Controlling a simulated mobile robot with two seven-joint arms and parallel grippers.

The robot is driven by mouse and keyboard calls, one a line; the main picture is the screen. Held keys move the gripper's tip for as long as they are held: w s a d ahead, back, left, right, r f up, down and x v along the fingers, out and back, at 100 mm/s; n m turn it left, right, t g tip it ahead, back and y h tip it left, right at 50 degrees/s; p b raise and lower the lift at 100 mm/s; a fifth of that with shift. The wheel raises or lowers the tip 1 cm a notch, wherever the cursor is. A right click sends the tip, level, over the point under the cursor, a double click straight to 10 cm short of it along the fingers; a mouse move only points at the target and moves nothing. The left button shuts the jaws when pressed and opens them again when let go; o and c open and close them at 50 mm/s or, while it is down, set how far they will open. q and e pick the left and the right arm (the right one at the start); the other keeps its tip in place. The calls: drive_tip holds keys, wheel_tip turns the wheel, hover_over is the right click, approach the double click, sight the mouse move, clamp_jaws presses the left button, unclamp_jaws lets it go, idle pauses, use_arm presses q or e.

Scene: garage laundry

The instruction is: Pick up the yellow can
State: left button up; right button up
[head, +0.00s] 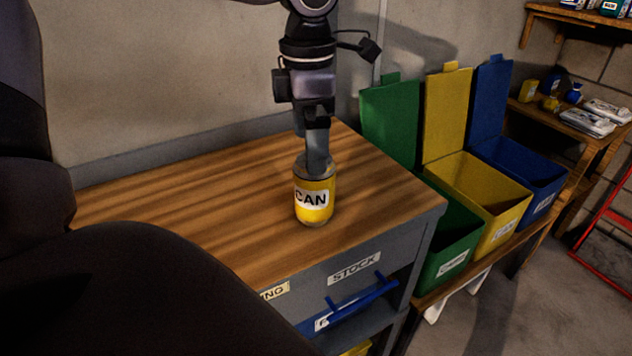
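The yellow can (315,211) has a white label reading "CAN" and a grey metal rim. One grey finger overlaps the rim and upper side on the near side. The other finger is hidden, so I cannot tell if they are closed on the can.
The worktop (200,200) is otherwise bare. Its front has a "STOCK" label and a blue handle (362,299). Open green (445,235), yellow (485,195) and blue (530,170) bins stand to the right. A wall runs behind. My dark arm parts cover the left and lower left.

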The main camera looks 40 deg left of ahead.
sight(314, 189)
use_arm(q)
drive_tip(key=shift+w+a+f, duration=0.1)
drive_tip(key=shift+w+f, duration=0.05)
drive_tip(key=shift+f, duration=0.25)
drive_tip(key=f, duration=0.6)
drive_tip(key=shift+d+f, duration=0.25)
drive_tip(key=shift+d, duration=0.1)
drive_tip(key=c, duration=1.2)
